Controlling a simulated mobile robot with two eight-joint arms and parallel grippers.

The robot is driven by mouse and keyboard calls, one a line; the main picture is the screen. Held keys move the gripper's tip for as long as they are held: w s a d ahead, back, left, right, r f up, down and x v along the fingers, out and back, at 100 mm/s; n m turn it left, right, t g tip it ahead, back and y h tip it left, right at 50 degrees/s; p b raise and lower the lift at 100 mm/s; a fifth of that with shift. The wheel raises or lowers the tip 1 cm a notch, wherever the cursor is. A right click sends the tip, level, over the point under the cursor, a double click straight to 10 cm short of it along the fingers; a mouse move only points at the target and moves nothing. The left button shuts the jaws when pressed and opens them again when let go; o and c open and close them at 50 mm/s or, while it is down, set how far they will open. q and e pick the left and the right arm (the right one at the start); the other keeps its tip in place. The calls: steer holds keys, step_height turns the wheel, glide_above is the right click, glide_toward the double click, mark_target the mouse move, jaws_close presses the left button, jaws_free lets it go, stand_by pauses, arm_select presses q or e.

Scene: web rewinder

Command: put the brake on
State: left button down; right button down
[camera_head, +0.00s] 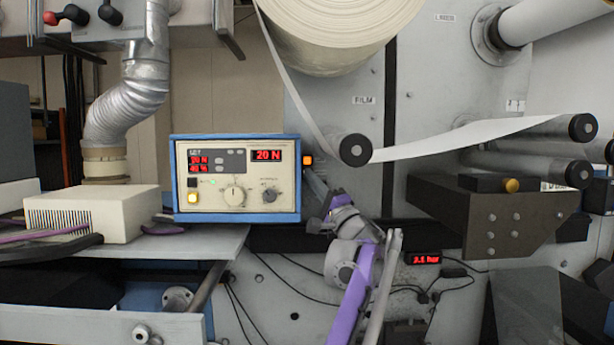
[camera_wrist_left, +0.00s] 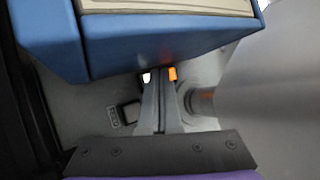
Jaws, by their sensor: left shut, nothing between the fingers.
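A blue-framed control box (camera_head: 237,214) with a cream face shows red readings, "20 N" at its upper right. It carries knobs and a lit yellow button (camera_head: 193,197). A small orange-lit button (camera_head: 308,160) sits on the grey machine wall just right of the box; it shows in the left wrist view (camera_wrist_left: 173,73) beside a small white light (camera_wrist_left: 146,77). I cannot tell which control is the brake. My left gripper (camera_head: 309,176) is shut and empty, just below the orange button. In the left wrist view its fingertips (camera_wrist_left: 160,78) overlap the area between both lights; contact cannot be told.
A large film roll (camera_head: 340,30) hangs above, its web running down past a roller (camera_head: 354,150). A dark bracket (camera_head: 495,215) stands at right. A cream box (camera_head: 95,212) rests on the left shelf. In the left wrist view, a large grey cylinder (camera_wrist_left: 270,90) is close on the right.

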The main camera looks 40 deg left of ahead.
arm_select(q)
steer(key=shift+s+d+b, duration=0.3)
steer(key=shift+s+d, duration=0.65)
steer(key=shift+s, duration=0.2)
steer(key=shift+s+d+b, duration=0.25)
steer(key=shift+s+d, duration=0.7)
steer(key=shift+s, duration=0.2)
arm_select(e)
steer(key=shift+s+f, duration=0.6)
steer(key=shift+f, duration=0.25)
